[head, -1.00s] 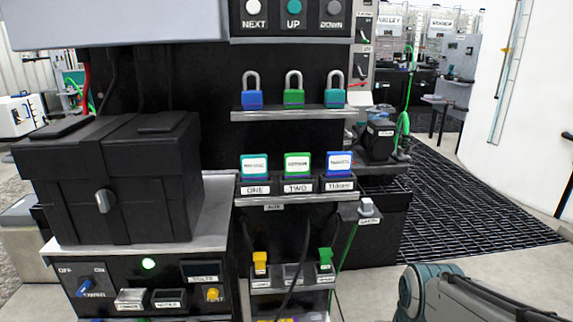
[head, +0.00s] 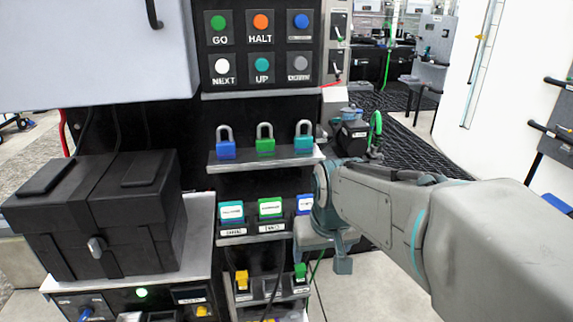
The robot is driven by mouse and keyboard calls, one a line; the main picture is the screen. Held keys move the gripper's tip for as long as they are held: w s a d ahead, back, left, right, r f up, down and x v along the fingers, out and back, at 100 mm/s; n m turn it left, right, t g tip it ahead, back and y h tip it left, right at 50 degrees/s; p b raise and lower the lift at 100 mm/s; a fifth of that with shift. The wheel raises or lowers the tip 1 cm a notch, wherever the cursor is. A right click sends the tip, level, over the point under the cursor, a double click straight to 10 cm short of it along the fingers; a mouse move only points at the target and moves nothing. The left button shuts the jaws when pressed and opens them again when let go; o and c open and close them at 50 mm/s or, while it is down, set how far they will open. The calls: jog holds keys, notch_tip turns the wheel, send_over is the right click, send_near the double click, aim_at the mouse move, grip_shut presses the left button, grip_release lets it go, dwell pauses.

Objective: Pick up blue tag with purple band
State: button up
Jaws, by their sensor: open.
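Three tags stand in labelled slots on a small shelf (head: 252,238): teal (head: 231,212), green (head: 270,208) and blue (head: 305,203). Each has a white label on its face. The blue tag is at the right end, partly hidden behind my wrist, and I cannot make out a purple band on it. My gripper (head: 335,258) is open, at the right end of this shelf, in front of and just right of the blue tag. It appears empty. Whether it touches the tag cannot be told.
Blue, green and teal padlocks (head: 265,140) stand on a shelf above, below a button panel (head: 260,46). A black case (head: 95,215) sits at left. Yellow and green pieces (head: 242,279) are in the lower rack. Open floor lies at right, under my arm.

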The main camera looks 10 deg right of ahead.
jog(key=t+p, duration=0.1)
jog(key=p, duration=0.9)
send_near(309, 195)
jog(key=p+x, duration=0.1)
jog(key=x, duration=0.9)
jog(key=shift+a+f+p, duration=0.1)
jog(key=shift+f+p, duration=0.1)
jog(key=shift+p, duration=0.1)
jog(key=c, duration=1)
jog(key=shift+c, duration=0.2)
jog(key=shift+r, duration=0.1)
